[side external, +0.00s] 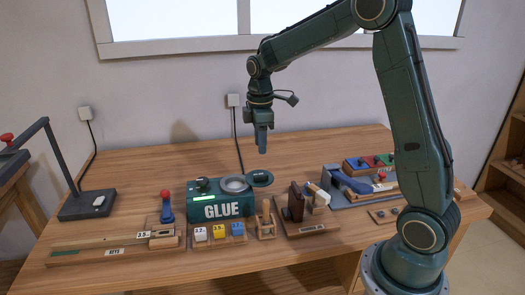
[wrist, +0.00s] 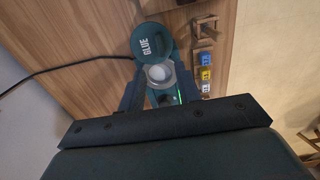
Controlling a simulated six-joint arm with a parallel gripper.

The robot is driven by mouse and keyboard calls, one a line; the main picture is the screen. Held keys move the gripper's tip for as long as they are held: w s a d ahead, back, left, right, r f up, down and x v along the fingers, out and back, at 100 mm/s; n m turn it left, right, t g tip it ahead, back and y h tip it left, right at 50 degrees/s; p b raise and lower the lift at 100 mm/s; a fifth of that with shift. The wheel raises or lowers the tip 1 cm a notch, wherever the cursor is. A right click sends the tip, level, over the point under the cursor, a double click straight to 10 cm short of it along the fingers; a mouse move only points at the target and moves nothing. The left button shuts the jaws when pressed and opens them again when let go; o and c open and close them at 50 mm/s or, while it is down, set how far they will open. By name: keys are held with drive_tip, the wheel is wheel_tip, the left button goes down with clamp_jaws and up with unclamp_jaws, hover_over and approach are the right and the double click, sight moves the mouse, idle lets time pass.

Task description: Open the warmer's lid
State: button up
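The green glue warmer (side external: 221,207) stands on the bench, with its round pot opening (side external: 234,184) on top. Its round green lid (side external: 260,178) lies out to the right of the pot, off the opening. In the wrist view the lid (wrist: 147,42) shows the word GLUE and sits beyond the pot, whose pale contents (wrist: 159,73) are uncovered. My gripper (side external: 262,150) hangs pointing down above and behind the lid, apart from it. In the wrist view my gripper's fingers (wrist: 159,90) stand apart, with the warmer seen between them; nothing is held.
Numbered blocks (side external: 218,232) and a small wooden stand (side external: 265,220) are in front of the warmer. A red-knobbed tool (side external: 166,206) stands to its left. A wooden holder (side external: 305,215) and grey fixture (side external: 355,187) are to the right. A cable (side external: 238,140) runs behind. The back bench is clear.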

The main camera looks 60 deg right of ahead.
drive_tip(key=shift+r, duration=1.7)
drive_tip(key=s+a+r+m+t, duration=0.35)
drive_tip(key=s+a+r, duration=0.4)
drive_tip(key=s, duration=0.45)
drive_tip(key=s+a+m+t, duration=0.1)
drive_tip(key=s+a+m, duration=0.1)
drive_tip(key=s, duration=0.4)
drive_tip(key=s+a+m+t, duration=0.1)
drive_tip(key=s+a+m, duration=0.1)
drive_tip(key=s, duration=0.5)
drive_tip(key=shift+f+m, duration=0.4)
drive_tip(key=shift+m, duration=0.35)
drive_tip(key=shift+o, duration=0.5)
drive_tip(key=shift+w+a, duration=0.1)
